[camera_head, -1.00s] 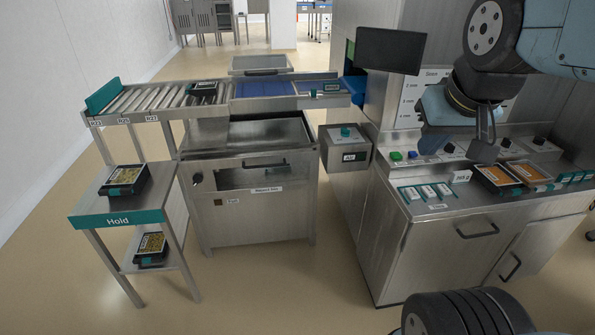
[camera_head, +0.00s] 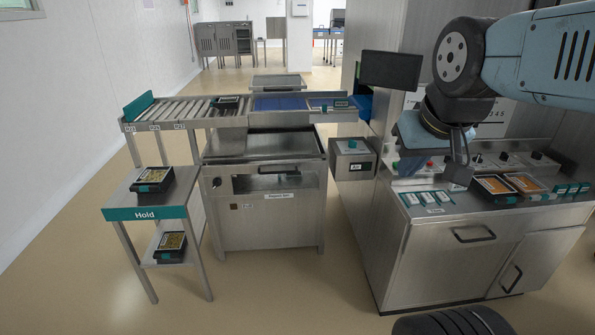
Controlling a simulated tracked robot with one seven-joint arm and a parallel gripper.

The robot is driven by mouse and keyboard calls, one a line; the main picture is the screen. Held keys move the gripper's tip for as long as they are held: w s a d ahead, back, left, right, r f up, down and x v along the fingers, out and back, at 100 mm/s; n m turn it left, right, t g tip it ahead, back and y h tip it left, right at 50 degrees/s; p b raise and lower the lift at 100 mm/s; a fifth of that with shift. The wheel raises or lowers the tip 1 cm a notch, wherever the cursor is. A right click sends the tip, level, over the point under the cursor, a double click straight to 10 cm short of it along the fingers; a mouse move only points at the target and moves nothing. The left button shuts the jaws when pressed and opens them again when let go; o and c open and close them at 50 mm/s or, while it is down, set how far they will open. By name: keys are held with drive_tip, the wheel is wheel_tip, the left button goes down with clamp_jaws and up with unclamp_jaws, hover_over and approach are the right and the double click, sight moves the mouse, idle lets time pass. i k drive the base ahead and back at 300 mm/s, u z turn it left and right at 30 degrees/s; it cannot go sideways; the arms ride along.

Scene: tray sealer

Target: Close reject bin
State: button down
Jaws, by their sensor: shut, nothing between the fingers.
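The reject bin (camera_head: 225,226) is the steel cabinet below the conveyor, left of centre, with a small label on its front that seems to read "Reject bin" (camera_head: 281,196). A dark bar handle (camera_head: 272,169) sits high on the front, by a dark recessed band. I cannot tell clearly how far the bin stands open. A round dark knob or lock (camera_head: 216,183) is at its left. My gripper (camera_head: 457,180) is shut and empty, pointing down in front of the machine's control panel, well to the right of the bin.
The Hold stand (camera_head: 145,213) with black trays is left of the bin. The roller conveyor (camera_head: 180,112) runs above it. A grey control box (camera_head: 352,160) and the machine cabinet (camera_head: 470,265) stand to the right. The floor in front of the bin (camera_head: 270,290) is clear.

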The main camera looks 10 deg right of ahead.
sight(255, 180)
drive_tip(key=u, duration=0.1)
drive_tip(key=i, duration=1)
drive_tip(key=z, duration=0.05)
